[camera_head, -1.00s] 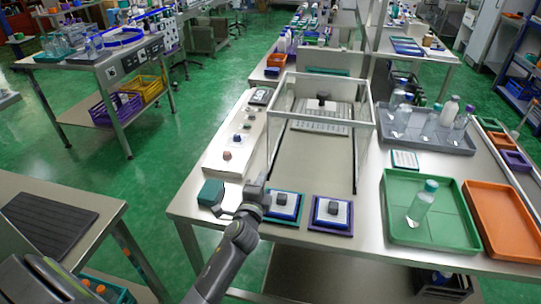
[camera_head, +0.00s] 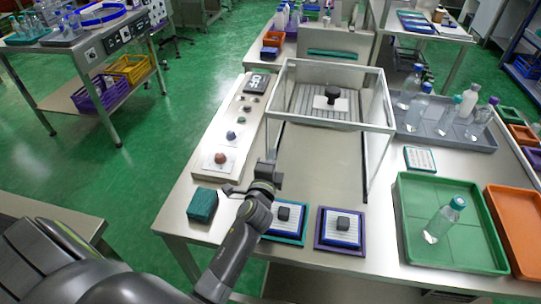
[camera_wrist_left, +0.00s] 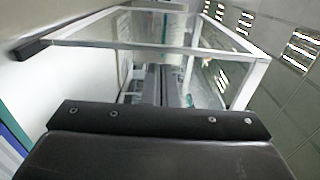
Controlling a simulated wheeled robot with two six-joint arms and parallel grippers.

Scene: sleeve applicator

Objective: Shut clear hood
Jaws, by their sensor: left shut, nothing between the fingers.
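The clear hood (camera_head: 391,129) is a see-through box with a pale frame on the metal table. Its top frame stands raised above the table, with a black knob on a white base (camera_head: 331,95) seen through it. My left gripper (camera_head: 267,163) is shut and empty at the hood's front left corner; whether it touches the frame I cannot tell. In the left wrist view the hood's pale frame (camera_wrist_left: 150,47) spans ahead of the gripper, with a dark block (camera_wrist_left: 30,48) at its left corner. My right gripper is not in view.
A control panel with buttons (camera_head: 232,135) runs left of the hood. A teal block (camera_head: 202,205) and two pads with dark blocks (camera_head: 340,229) lie at the front. A green tray (camera_head: 409,236) with a bottle and a grey bottle tray (camera_head: 425,137) stand to the right.

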